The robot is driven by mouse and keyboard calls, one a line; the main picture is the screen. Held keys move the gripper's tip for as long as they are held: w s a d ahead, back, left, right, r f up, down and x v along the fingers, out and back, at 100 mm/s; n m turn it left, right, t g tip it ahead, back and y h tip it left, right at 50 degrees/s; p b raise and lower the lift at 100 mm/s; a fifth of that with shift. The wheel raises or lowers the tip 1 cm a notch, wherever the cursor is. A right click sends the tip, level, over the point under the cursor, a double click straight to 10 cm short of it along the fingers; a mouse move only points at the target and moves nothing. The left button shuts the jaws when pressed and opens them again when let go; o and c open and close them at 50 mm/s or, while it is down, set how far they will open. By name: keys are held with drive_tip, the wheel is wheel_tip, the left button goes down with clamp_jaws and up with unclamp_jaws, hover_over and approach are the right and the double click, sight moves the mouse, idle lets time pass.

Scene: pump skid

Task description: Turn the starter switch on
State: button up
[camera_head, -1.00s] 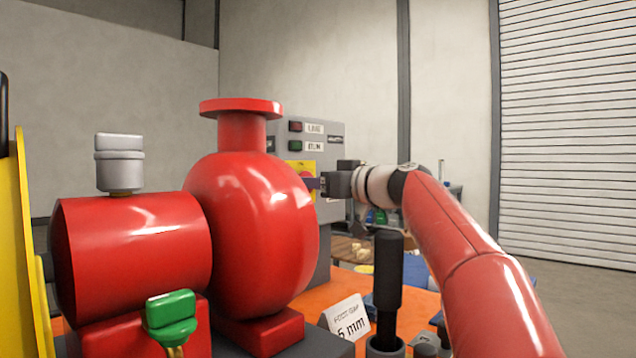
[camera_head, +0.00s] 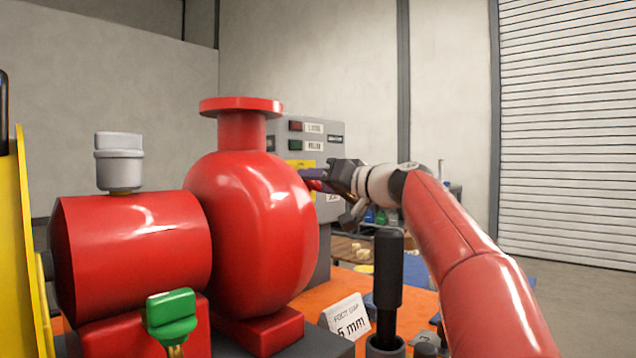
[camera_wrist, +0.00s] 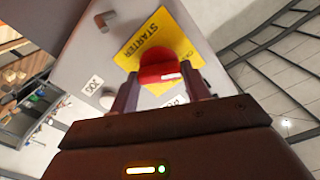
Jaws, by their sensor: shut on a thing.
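The starter switch (camera_wrist: 160,74) is a red rotary knob on a yellow plate marked STARTER (camera_wrist: 150,38), seen in the wrist view. The plate is on a grey control box (camera_head: 325,140), partly hidden behind the red pump in the head view. My gripper (camera_wrist: 160,88) is shut on the red knob, one finger on each side. In the wrist view the box appears tilted relative to my gripper. In the head view my gripper (camera_head: 318,180) reaches the box front from the right, its fingertips partly hidden by the pump.
The red pump (camera_head: 250,225) stands left of my gripper. A black upright handle (camera_head: 388,275) and a "5 mm" card (camera_head: 347,317) stand on the orange surface in front. A JOG label (camera_wrist: 93,84) and a pale button sit beside the switch.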

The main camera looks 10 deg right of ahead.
drive_tip(key=m+p, duration=0.2)
drive_tip(key=m, duration=1)
drive_tip(key=shift+d+f+p, duration=0.1)
drive_tip(key=shift+d+p, duration=0.05)
drive_tip(key=shift+p, duration=0.15)
idle(0.4)
drive_tip(key=o, duration=1)
drive_tip(key=b+v, duration=0.2)
drive_tip(key=v, duration=0.5)
drive_tip(key=shift+s+d, duration=0.25)
drive_tip(key=shift+f, duration=0.1)
